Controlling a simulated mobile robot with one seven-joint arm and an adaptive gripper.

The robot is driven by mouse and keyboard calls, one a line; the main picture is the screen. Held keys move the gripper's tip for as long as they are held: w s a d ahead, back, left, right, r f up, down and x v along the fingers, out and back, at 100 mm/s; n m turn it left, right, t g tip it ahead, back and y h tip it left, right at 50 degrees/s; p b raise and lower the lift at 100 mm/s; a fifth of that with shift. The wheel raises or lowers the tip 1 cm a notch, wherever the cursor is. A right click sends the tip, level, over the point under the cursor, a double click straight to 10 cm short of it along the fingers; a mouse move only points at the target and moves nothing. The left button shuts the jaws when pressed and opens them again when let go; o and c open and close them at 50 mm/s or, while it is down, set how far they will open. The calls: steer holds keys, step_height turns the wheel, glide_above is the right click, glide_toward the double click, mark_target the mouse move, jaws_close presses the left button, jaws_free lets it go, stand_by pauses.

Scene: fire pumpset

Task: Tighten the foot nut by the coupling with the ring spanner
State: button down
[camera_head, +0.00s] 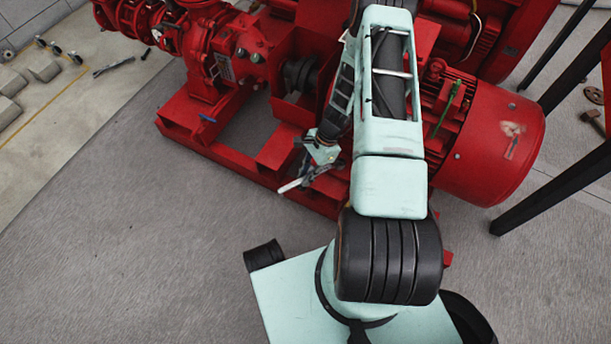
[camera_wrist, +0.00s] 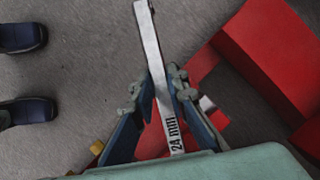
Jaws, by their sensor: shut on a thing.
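My gripper (camera_wrist: 162,78) is shut on a pale steel spanner (camera_wrist: 149,40), marked "24 mm", in the wrist view. In the head view my gripper (camera_head: 316,160) is low beside the red base frame (camera_head: 225,153), with the spanner (camera_head: 290,186) sticking out to the lower left. The dark coupling (camera_head: 298,75) sits between pump and motor. The foot nut cannot be clearly identified; my arm and gripper cover part of that area.
The red pump (camera_head: 220,65) stands left of the coupling and the red motor (camera_head: 490,140) to the right. Black posts (camera_head: 545,197) stand at the right. Grey floor (camera_head: 130,230) is clear in front of the base frame. Loose tools (camera_head: 115,66) lie at the far left.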

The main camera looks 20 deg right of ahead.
steer(key=shift+r+p, duration=1.3)
steer(key=shift+r, duration=0.75)
